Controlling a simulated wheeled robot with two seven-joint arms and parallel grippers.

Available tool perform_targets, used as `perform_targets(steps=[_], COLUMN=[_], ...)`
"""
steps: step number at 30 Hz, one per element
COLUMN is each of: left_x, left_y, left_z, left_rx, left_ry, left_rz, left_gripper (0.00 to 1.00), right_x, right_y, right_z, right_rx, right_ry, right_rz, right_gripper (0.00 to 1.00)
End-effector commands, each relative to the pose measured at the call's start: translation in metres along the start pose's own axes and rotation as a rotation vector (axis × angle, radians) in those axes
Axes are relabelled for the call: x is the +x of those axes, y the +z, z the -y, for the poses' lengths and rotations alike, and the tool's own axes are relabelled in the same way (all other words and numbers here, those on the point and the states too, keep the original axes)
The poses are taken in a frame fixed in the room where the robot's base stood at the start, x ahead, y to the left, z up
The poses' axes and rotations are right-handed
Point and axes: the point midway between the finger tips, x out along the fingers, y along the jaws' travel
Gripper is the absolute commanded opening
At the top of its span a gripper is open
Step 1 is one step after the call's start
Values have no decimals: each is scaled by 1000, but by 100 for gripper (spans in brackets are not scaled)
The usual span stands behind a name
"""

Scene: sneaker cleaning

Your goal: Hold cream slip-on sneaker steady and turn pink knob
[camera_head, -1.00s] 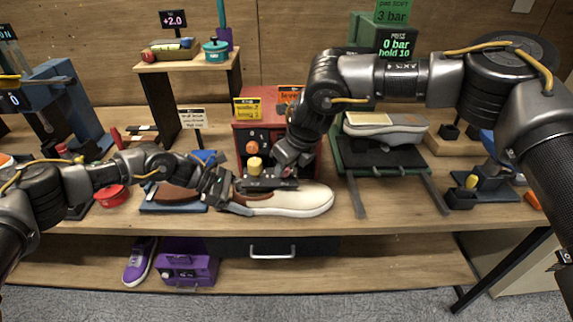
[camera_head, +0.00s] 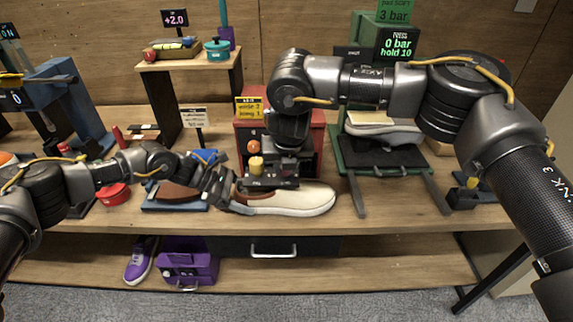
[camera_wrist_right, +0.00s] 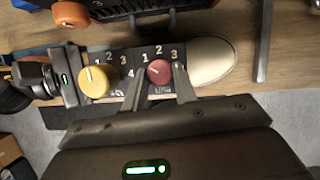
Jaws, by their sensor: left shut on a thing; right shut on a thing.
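The cream slip-on sneaker (camera_head: 300,200) lies on the table, toe to the right; its toe (camera_wrist_right: 212,60) also shows in the right wrist view. My left gripper (camera_head: 228,194) is shut on its heel end. A black numbered dial panel sits over the shoe, with a yellow knob (camera_head: 256,166) and the pink knob (camera_wrist_right: 159,71). In the right wrist view, the right gripper's fingers (camera_wrist_right: 158,76) straddle the pink knob, shut on it. The right gripper (camera_head: 284,172) hides the pink knob in the head view. The knob's white mark points to the upper left.
A red box (camera_head: 242,135) with an orange knob stands just behind the shoe. A green stand (camera_head: 342,160) with another sneaker (camera_head: 385,130) is to the right. A blue-based rack with a brown shoe (camera_head: 175,192) is behind the left arm. The table's front strip is clear.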

Motion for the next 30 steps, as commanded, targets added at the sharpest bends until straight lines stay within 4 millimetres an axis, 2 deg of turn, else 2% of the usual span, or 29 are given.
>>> perform_targets(steps=[9,23,24,28,30], left_x=[1,0,0,0,0], left_y=[0,0,0,0,0], left_z=[2,2,2,1,1], left_rx=[3,2,2,1,1], left_ry=[-5,-5,-5,-4,-3], left_rz=[0,0,0,0,0], left_gripper=[40,40,40,40,40], right_x=[0,0,0,0,0], right_y=[2,2,2,2,1], right_z=[1,1,1,0,0], right_rx=[92,103,102,101,101], right_ry=[-40,-44,-44,-43,-43], right_rz=[5,5,6,4,3], right_gripper=[5,5,32,49,50])
